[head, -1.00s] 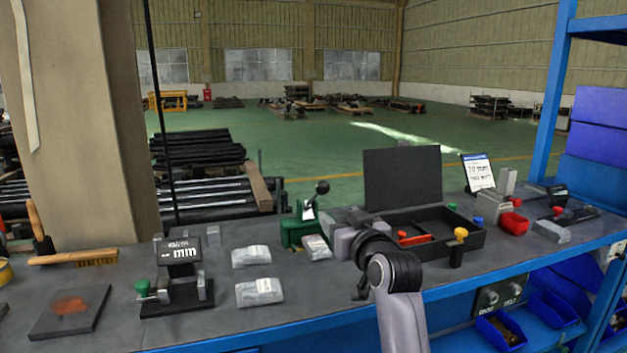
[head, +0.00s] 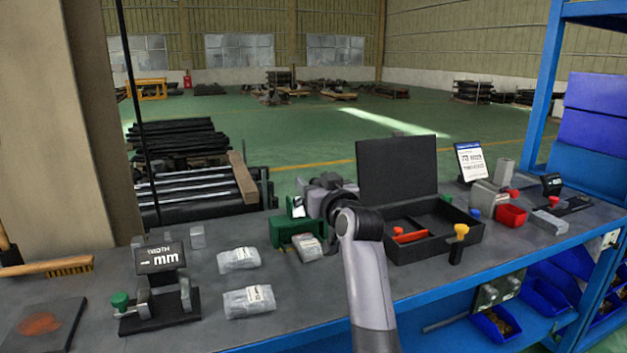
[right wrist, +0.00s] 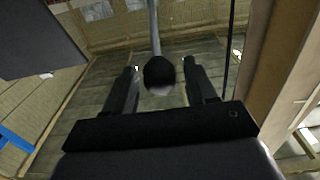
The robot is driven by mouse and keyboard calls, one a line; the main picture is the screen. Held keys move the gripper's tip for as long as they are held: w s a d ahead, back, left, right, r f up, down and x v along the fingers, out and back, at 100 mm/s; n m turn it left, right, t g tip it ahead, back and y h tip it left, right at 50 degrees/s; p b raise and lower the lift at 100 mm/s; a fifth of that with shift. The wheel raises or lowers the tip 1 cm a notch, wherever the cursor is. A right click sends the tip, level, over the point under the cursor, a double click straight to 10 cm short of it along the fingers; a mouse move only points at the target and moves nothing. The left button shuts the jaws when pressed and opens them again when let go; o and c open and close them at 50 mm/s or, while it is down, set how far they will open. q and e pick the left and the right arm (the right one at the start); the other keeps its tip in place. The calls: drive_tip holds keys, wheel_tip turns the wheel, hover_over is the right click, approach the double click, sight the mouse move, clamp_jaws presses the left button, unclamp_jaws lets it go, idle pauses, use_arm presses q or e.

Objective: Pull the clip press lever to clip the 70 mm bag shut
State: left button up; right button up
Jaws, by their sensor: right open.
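The green clip press (head: 284,230) stands on the bench, partly hidden behind my right arm. A grey bag (head: 307,247) with a pale label lies at its front. My right gripper (head: 325,182) is above the press and hides the lever's knob in the head view. In the right wrist view, the lever's round black knob (right wrist: 159,74) lies between the two open fingers of my right gripper (right wrist: 160,66). A gap shows on each side of it. The lever's rod (right wrist: 154,25) runs beyond the knob. My left gripper is out of view.
Two more bags (head: 238,260) (head: 249,301) lie left of the press. A width gauge (head: 160,257) stands farther left. An open black case (head: 398,170) is close right of my arm, with a yellow-topped knob (head: 461,231) in front. A sign (head: 470,161) stands behind.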

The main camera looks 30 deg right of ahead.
drive_tip(key=shift+x, duration=0.8)
clamp_jaws()
drive_tip(key=shift+d+r, duration=0.1)
